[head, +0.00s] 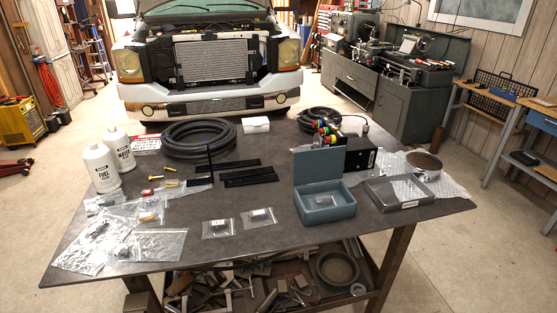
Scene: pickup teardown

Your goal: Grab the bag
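Several clear plastic bags lie flat on the dark workbench (290,255). One bag with a small dark part and a white label (216,232) lies near the front middle. A similar bag (260,220) lies just right of it. More clear bags lie on the left: a large one (85,258) near the left corner, one at the front (160,248), and one with a brass-coloured part (148,217). I cannot tell which of them is the task's bag. Neither of my grippers is in the head view.
An open blue-grey box (325,207) stands right of the middle, with a grey tray (400,191) beside it. White bottles (101,167), a black hose coil (198,140) and black strips (250,178) stand or lie farther back.

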